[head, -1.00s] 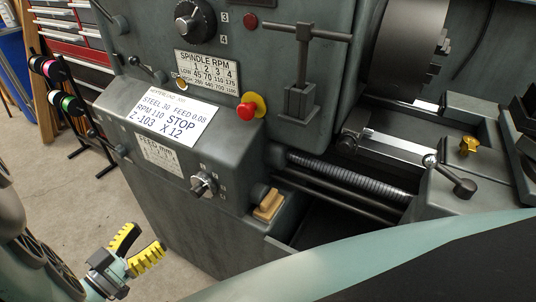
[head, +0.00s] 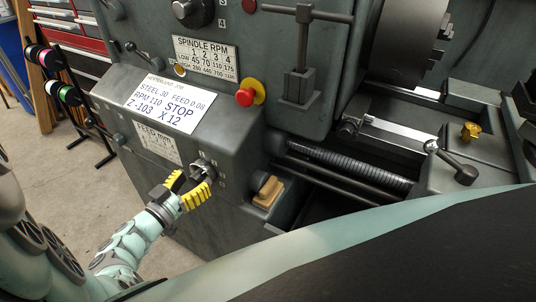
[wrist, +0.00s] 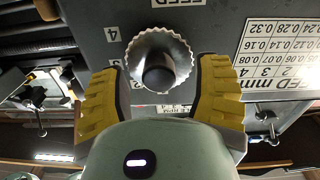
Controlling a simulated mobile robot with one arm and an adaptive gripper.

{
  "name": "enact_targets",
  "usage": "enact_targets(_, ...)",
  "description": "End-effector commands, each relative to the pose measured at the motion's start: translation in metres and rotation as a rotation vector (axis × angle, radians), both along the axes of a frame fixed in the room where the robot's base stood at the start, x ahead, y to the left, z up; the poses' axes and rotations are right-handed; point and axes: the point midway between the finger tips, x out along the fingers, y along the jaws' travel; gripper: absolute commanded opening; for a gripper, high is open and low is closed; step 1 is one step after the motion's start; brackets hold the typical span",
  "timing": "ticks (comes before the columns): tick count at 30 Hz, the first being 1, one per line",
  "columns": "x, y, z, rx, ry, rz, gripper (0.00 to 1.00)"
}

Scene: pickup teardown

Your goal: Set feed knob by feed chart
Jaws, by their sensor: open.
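The feed knob (head: 205,167) is on the slanted front panel of the machine; in the wrist view it is a silver scalloped knob (wrist: 160,58) with a dark centre. My gripper (head: 187,188) is open, its yellow fingers close in front of the knob. In the wrist view my gripper (wrist: 160,95) has one finger either side of the knob's lower part; contact cannot be told. The feed chart (head: 157,142) is left of the knob and shows in the wrist view (wrist: 280,58), with 0.08 among its values. A white card (head: 158,104) reads FEED 0.08.
A red stop button (head: 245,97) on a yellow base is above the knob. A wooden block (head: 268,192) lies on a ledge right of the knob. A spindle RPM plate (head: 206,62) is above. Clear floor (head: 85,190) lies left of the machine.

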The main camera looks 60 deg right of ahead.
Motion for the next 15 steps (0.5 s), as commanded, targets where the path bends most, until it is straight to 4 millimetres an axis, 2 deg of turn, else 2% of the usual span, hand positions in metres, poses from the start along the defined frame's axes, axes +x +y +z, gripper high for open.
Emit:
enact_targets(3, -0.0009, -0.0086, -0.0001, 0.0, 0.0, -0.004, 0.63)
enact_targets(12, -0.0008, -0.0109, 0.0, 0.001, -0.001, -0.003, 0.63)
enact_targets(13, -0.0008, -0.0109, 0.0, 0.001, -0.001, -0.003, 0.68)
enact_targets(15, -0.0007, -0.0108, 0.0001, 0.001, -0.001, -0.003, 0.61)
